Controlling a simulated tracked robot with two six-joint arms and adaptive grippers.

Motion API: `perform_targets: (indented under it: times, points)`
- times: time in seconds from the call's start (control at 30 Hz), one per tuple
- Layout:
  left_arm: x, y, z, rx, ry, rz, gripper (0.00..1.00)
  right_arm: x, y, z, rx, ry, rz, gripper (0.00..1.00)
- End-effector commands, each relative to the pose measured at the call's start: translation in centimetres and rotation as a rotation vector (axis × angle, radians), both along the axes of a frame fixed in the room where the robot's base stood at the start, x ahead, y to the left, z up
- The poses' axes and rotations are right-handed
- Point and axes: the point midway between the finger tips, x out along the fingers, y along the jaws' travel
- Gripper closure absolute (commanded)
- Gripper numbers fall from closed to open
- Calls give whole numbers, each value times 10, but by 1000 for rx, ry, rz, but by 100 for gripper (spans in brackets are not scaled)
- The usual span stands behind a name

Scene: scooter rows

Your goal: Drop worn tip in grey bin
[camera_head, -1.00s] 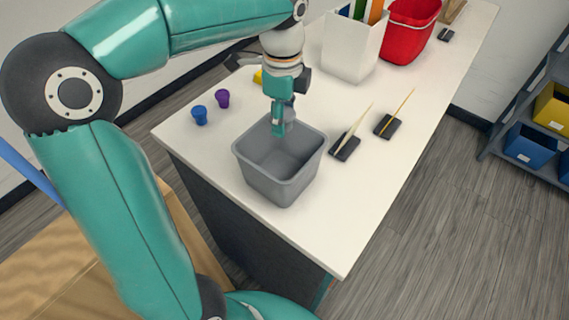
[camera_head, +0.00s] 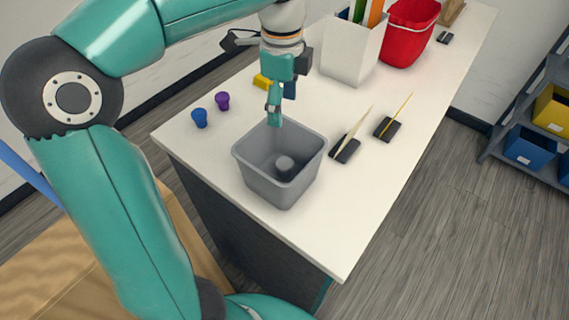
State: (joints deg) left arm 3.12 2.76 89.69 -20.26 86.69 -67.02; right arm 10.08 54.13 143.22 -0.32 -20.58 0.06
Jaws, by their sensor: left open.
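The grey bin (camera_head: 255,184) is an open square tub near the front edge of the white table. A small dark grey cylinder, which looks like the worn tip (camera_head: 285,167), is inside the bin toward its right side. My left gripper (camera_head: 277,109) points down over the back rim of the bin. It is open, with nothing visible between its fingers, and is apart from the cylinder. My right gripper is not in view.
Blue (camera_head: 199,118) and purple (camera_head: 223,101) cups stand left of the bin. Two black blocks (camera_head: 345,151) with thin sticks lie right of it. A yellow piece (camera_head: 262,81), a white container (camera_head: 352,52) and a red bucket (camera_head: 409,32) stand farther back. The front table corner is clear.

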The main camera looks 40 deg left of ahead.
Motion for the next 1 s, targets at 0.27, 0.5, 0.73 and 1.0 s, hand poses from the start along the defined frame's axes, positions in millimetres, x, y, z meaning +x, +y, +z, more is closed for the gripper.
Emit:
perform_targets:
  times: [0.27,0.5,0.73,1.0]
  points:
    - [1,-1,54,-1,-3,-1,27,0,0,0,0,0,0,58]
    - [1,-1,74,0,1,-1,27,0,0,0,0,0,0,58]
    - [1,-2,76,-1,2,-2,27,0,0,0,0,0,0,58]
    - [1,-2,76,0,1,-2,27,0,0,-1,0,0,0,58]
